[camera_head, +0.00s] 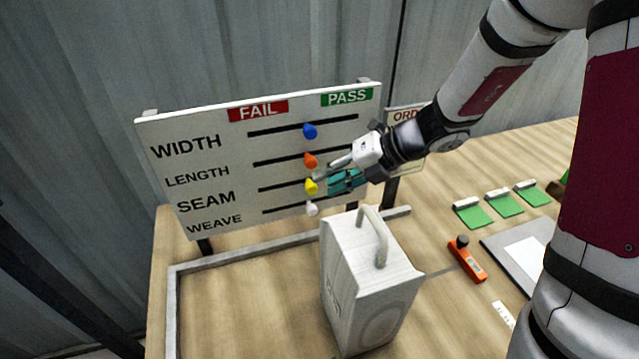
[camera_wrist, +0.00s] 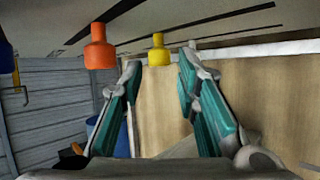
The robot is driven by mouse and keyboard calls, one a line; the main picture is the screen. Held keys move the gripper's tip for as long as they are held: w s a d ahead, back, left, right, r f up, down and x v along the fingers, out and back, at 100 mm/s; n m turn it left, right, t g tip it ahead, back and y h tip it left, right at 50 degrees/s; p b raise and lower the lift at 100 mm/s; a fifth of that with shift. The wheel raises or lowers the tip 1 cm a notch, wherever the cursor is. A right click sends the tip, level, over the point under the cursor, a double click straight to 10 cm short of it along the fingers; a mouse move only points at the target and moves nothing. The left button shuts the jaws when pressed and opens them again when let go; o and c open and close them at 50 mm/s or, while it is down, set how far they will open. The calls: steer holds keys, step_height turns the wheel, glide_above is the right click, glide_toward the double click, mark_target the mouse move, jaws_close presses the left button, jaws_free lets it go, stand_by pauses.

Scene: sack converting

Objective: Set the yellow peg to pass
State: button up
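The yellow peg (camera_head: 312,186) sits about midway along the SEAM slot of the white board (camera_head: 225,112), which has a red FAIL label on the left and a green PASS label on the right. My gripper (camera_head: 322,176) is beside the yellow peg, close to the board. In the wrist view my gripper (camera_wrist: 160,70) is open, and the yellow peg (camera_wrist: 159,52) shows between and just beyond its fingertips. I cannot tell whether a finger touches it. The orange peg (camera_head: 310,160) is just above, in the LENGTH slot; it also shows in the wrist view (camera_wrist: 100,50), outside the fingers.
A blue peg (camera_head: 310,131) is in the WIDTH slot and a white peg (camera_head: 312,208) in the WEAVE slot. A pale box with a handle (camera_head: 365,275) stands below my gripper. An orange tool (camera_head: 467,260) and green pads (camera_head: 505,204) lie at the right.

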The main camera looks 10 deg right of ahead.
mark_target(319, 184)
steer(key=shift+x, duration=1.65)
jaws_close()
steer(key=w+d+p, duration=0.1)
steer(key=d, duration=0.7)
steer(key=shift+w+d, duration=0.4)
jaws_free()
steer(key=v, duration=1.2)
